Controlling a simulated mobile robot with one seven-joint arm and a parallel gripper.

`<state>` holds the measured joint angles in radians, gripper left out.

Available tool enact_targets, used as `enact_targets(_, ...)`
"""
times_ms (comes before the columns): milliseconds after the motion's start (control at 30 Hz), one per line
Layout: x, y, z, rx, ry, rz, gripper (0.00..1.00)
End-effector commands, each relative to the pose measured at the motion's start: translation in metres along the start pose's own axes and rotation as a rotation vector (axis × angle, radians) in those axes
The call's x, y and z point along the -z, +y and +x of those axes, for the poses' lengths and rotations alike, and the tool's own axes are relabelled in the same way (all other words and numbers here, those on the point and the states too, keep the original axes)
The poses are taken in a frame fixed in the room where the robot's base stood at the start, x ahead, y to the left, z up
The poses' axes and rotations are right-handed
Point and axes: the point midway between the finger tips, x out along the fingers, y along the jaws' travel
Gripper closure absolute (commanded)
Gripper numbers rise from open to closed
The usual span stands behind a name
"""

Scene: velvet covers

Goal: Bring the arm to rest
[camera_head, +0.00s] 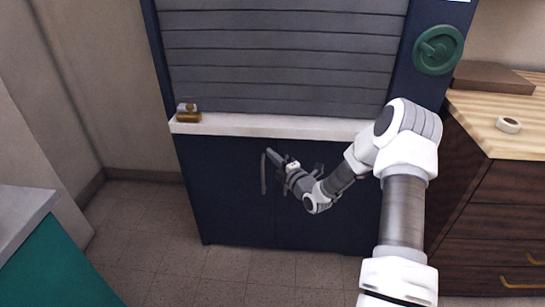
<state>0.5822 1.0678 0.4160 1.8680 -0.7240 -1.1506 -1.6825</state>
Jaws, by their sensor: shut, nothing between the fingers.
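My arm (404,210) reaches up from the lower right and bends down to the left in front of a dark blue cabinet (225,190). My gripper (270,160) is at the arm's far end, in front of the cabinet's lower doors and below its white ledge. It is shut and holds nothing. A thin grey upright handle (263,174) shows just left of the fingertips. I cannot tell whether the gripper touches it.
A grey slatted shutter (280,60) closes the cabinet's upper part. A small brass-coloured object (187,114) sits on the ledge (260,125). A green wheel (438,50) is at upper right. A wooden-topped drawer unit (480,190) stands right, a teal unit (60,265) lower left. Tiled floor between is clear.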

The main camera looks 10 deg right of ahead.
Motion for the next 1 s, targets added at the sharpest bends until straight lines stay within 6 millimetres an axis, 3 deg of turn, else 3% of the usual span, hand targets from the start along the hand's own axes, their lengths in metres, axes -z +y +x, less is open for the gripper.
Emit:
enact_targets(100,-0.006,0.002,-0.035,0.008,-0.004,0.001,1.00)
enact_targets(400,-0.013,0.001,-0.086,0.006,-0.003,0.001,1.00)
enact_targets(733,-0.014,0.003,-0.093,0.022,-0.001,0.003,1.00)
enact_targets(1000,-0.016,0.039,-0.081,0.226,-0.045,0.077,1.00)
